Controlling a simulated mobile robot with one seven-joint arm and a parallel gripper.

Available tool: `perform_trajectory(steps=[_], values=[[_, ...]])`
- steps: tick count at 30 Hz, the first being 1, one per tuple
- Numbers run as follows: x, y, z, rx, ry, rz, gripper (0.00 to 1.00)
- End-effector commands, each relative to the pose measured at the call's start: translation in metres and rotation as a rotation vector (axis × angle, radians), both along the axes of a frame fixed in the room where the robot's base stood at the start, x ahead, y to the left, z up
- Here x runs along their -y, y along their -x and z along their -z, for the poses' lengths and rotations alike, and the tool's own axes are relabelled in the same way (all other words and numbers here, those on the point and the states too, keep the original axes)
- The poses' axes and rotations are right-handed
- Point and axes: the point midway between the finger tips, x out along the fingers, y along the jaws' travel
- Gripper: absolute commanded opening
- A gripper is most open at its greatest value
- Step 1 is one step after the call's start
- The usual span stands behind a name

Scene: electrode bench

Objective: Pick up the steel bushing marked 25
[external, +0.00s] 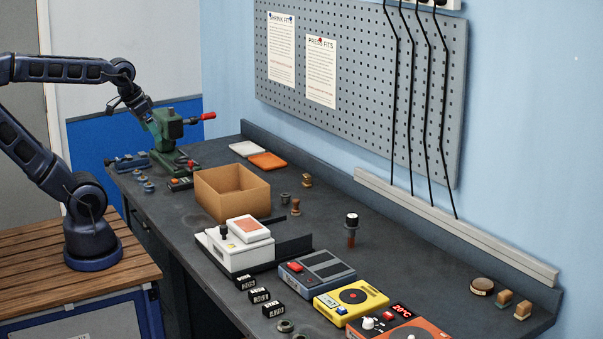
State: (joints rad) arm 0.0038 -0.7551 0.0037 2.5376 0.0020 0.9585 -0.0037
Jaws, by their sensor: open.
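My gripper (141,108) is at the upper left, beside and in front of the top of a green press; its fingers are small and partly lost against the press. It is open, and I see nothing held in it. Several small grey ring-shaped parts that look like steel bushings lie on the dark bench: one ring (285,198) right of the cardboard box, one ring (286,326) at the front edge, and blue-grey ones (148,187) at the left end below the press. No number is readable on any, so I cannot tell which is marked 25.
The green press (168,140) with a red handle stands at the bench's left end. An open cardboard box (233,208), a white device (240,256), a grey device (316,272) and a yellow device (350,309) fill the middle and front. Black cables hang at the back.

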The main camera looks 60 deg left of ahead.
Motion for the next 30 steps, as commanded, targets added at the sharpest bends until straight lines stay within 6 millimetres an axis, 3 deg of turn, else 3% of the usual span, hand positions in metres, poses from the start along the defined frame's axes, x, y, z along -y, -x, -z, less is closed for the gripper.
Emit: perform_trajectory(steps=[6, 12, 13, 23, 30], values=[[0.000, 0.000, 0.000, 0.000, 0.000, 0.001, 1.00], [0.000, 0.000, 0.000, 0.000, 0.000, 0.001, 0.61], [0.000, 0.000, 0.000, 0.000, 0.000, 0.001, 0.59], [0.001, -0.004, -0.001, -0.003, 0.010, -0.014, 0.59], [0.007, -0.046, -0.005, -0.039, 0.138, -0.190, 0.59]])
